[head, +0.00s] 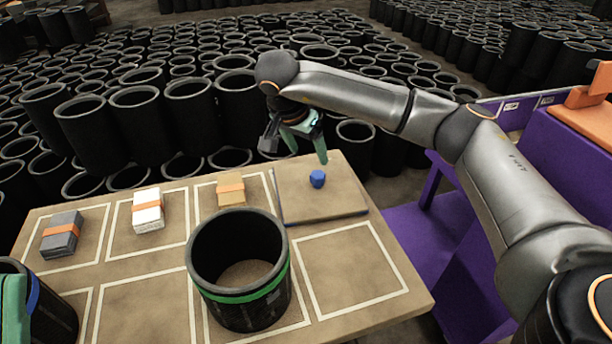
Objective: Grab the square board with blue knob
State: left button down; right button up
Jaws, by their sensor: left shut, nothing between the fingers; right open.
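The square board (300,202) is flat and beige with a dark edge, and lies at the table's far right corner. A blue knob (317,179) stands up from its middle. My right gripper (306,150) has teal fingers and is open and empty. It hangs just above and behind the knob, with one fingertip close over it in the picture; I cannot tell whether they touch. My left gripper (14,309) shows only in part at the left edge, shut, beside a black sleeve (54,316) with a blue band.
A black sleeve with a green band (240,294) stands left of and in front of the board. Grey (62,243), white (147,218) and tan (231,198) banded blocks lie in outlined squares. An empty square (350,268) lies in front of the board. Many black sleeves stand behind.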

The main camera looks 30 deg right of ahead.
aim_at(318, 174)
jog(key=b+x, duration=0.2)
jog(key=x, duration=0.5)
jog(key=shift+w+f+b, duration=0.1)
jog(key=shift+f+b, duration=0.1)
jog(key=shift+b, duration=0.1)
jog(key=b+x, duration=0.2)
jog(key=x, duration=0.3)
jog(key=shift+w+d+b, duration=0.1)
jog(key=shift+d+b, duration=0.1)
jog(key=shift+b, duration=0.1)
jog(key=shift+r, duration=0.1)
grip_shut()
